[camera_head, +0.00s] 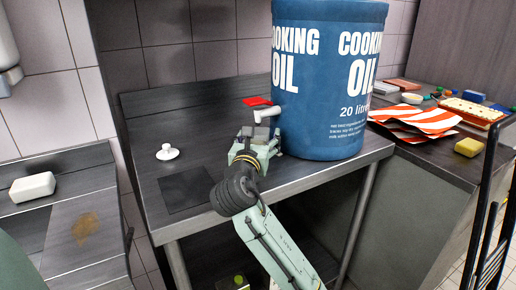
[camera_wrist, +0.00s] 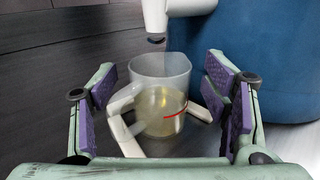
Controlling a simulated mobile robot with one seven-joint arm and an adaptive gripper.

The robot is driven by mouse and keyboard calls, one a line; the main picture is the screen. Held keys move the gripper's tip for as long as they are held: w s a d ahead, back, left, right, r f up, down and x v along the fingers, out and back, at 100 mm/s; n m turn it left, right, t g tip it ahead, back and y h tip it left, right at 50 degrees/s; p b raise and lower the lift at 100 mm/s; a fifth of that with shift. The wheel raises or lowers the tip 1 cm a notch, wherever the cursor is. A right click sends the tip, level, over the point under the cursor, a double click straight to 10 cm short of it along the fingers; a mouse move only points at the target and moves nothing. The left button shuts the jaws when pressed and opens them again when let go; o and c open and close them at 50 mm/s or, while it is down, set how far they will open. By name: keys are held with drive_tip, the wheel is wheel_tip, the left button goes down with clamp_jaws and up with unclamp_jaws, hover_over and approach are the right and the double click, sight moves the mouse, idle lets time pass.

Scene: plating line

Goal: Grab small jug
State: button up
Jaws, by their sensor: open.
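The small jug (camera_wrist: 160,88) is a clear, upright measuring jug with pale yellow liquid and a red mark, in the middle of the wrist view. Its white handle (camera_wrist: 122,118) points towards me at the left. My gripper (camera_wrist: 160,100) is open, its purple-padded fingers on either side of the jug, with visible gaps. In the head view my gripper (camera_head: 257,148) is in front of the blue oil drum (camera_head: 322,75) and largely hides the jug. The drum's white tap (camera_wrist: 155,18) is above the jug; its red lever (camera_head: 257,101) shows in the head view.
The drum stands on a dark metal table (camera_head: 140,125) with a small white lidded piece (camera_head: 167,152) at the left. A counter at the right holds striped cloths (camera_head: 415,120), a yellow sponge (camera_head: 468,147) and a tray (camera_head: 470,112). A white block (camera_head: 32,187) lies far left.

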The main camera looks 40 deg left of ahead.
drive_tip(key=shift+c, duration=0.4)
drive_tip(key=c, duration=1.2)
drive_tip(key=shift+c, duration=0.3)
drive_tip(key=shift+r, duration=0.2)
